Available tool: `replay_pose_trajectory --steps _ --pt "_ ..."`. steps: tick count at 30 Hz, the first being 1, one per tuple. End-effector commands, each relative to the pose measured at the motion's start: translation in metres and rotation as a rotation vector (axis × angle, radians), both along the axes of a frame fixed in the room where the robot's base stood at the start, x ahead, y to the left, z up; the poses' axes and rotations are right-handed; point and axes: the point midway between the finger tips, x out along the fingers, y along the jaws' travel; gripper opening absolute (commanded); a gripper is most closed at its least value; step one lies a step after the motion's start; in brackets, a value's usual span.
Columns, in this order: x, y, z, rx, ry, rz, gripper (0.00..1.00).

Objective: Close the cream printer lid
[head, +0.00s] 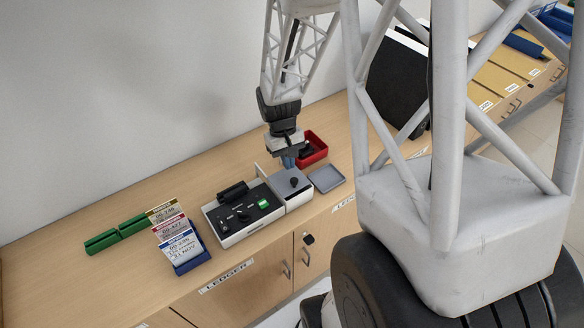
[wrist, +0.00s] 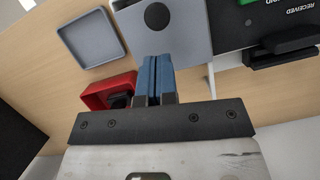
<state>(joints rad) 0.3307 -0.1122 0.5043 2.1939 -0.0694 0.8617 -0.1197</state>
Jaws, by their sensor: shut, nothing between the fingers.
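The printer (head: 293,198) is a cream box with a grey top and a round black knob, at the right end of a black-topped unit. A thin cream panel (head: 264,174) stands up along the left edge of this grey top and looks like the lid, seen nearly edge-on. In the wrist view the grey top (wrist: 185,38) shows with its knob, and a thin pale strip (wrist: 211,78) beside it. My gripper (head: 288,163) points down with blue fingers shut and empty, at the back edge of the printer, right of the panel. The fingers (wrist: 155,75) overlap the grey top's edge; contact cannot be told.
A red bin (head: 314,146) with a dark item stands behind right of my gripper. A grey tray (head: 327,179) lies right of the printer. A black-topped unit (head: 235,220), blue card holder (head: 192,264) and green rack (head: 116,233) lie left. The counter behind them is clear.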

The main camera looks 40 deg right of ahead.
Motion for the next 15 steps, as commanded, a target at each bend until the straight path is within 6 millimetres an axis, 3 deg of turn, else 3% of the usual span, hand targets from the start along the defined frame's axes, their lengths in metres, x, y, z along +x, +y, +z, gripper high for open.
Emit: replay_pose_trajectory --steps 15 --pt "0.026 -0.004 0.073 0.0 -0.003 0.0 0.0"
